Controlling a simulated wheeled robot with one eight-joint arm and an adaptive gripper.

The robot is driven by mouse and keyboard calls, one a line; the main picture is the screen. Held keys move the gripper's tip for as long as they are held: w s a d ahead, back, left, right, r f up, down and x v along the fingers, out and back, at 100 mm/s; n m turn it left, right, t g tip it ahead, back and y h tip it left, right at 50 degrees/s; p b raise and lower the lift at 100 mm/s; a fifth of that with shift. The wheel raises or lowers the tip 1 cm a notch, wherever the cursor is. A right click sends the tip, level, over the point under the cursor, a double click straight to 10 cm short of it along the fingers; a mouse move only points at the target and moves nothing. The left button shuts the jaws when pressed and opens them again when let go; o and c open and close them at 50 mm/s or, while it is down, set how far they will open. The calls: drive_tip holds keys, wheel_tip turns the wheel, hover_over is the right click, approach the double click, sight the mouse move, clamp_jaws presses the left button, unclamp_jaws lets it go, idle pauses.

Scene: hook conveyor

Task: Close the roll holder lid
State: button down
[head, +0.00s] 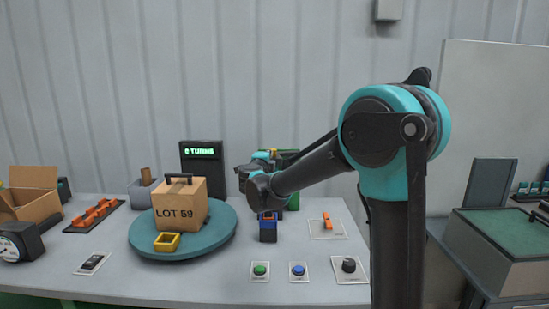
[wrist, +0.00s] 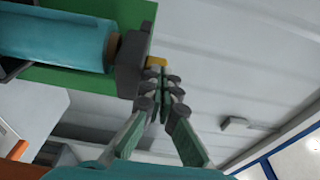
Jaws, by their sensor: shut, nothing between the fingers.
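The roll holder shows in the head view as a green body (head: 293,199) at the back of the table, mostly hidden behind my arm. In the wrist view its green panel (wrist: 92,87) carries a teal roll (wrist: 55,42) with a brown core and a dark grey end piece (wrist: 130,62). A small yellow part (wrist: 157,61) shows beside that end piece. I cannot tell the lid's position clearly. My gripper (wrist: 160,82) is shut and empty, its fingertips close to the grey end piece; contact cannot be told. In the head view the fingers are not clear.
A teal turntable (head: 215,240) holds a LOT 59 carton (head: 180,205) and a yellow bin (head: 167,242). A blue and dark bin (head: 268,232) stands below my arm. Push buttons (head: 260,270) and a knob (head: 348,266) line the front edge. An orange part (head: 327,221) lies on the right.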

drive_tip(key=shift+w+a, duration=1.05)
drive_tip(key=shift+w, duration=0.05)
